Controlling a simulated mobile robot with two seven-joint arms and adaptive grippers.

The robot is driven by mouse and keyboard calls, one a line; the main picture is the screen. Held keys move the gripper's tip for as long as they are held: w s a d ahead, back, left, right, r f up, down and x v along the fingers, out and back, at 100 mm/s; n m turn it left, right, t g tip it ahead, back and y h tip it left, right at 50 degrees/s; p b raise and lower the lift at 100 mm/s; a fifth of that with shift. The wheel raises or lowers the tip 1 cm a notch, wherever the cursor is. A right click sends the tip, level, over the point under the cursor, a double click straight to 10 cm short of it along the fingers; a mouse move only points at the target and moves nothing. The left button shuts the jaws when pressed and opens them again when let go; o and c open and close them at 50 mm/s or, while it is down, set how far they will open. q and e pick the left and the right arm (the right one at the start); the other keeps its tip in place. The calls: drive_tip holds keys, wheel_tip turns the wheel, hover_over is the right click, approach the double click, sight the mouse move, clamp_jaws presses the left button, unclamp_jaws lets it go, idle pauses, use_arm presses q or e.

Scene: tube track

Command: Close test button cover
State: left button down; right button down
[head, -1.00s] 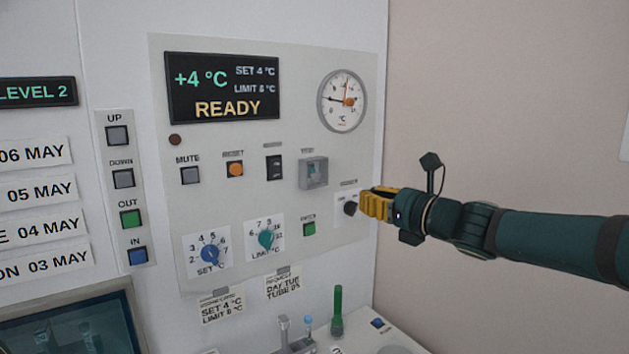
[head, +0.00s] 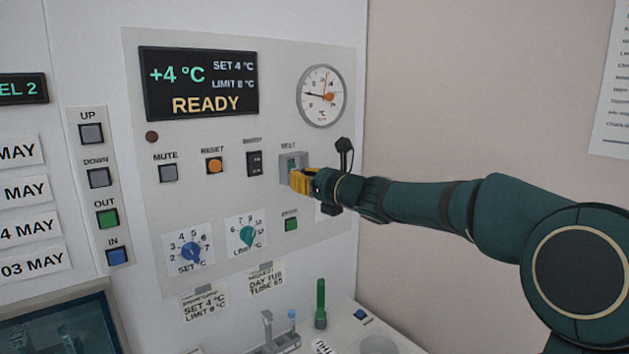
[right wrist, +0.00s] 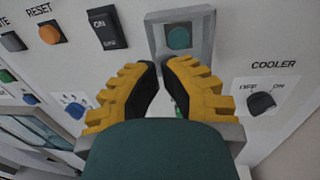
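The test button housing (head: 291,162) is a grey square box under the TEST label on the white panel. In the right wrist view the housing (right wrist: 208,30) is a pale frame around a teal button (right wrist: 178,38). The cover itself is hard to make out, and I cannot tell its angle. My right gripper (head: 296,180), with yellow fingers, is at the lower right of the housing and hides part of it. In the right wrist view its fingertips (right wrist: 160,64) are nearly together just below the housing, with nothing visibly held. Contact cannot be told. My left gripper is out of view.
A black switch (head: 254,163) and the orange RESET button (head: 214,166) are left of the housing. The COOLER knob (right wrist: 261,103) is lower right of it in the wrist view. A round gauge (head: 321,96) is above, a green button (head: 291,224) below.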

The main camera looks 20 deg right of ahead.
drive_tip(key=shift+w+a, duration=0.1)
drive_tip(key=shift+w, duration=0.1)
drive_tip(key=shift+w+a+b, duration=0.45)
drive_tip(key=shift+a+b, duration=0.1)
drive_tip(key=shift+a, duration=0.1)
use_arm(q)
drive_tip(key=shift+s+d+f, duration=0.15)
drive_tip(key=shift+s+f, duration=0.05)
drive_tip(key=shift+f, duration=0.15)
use_arm(e)
drive_tip(key=shift+a, duration=0.15)
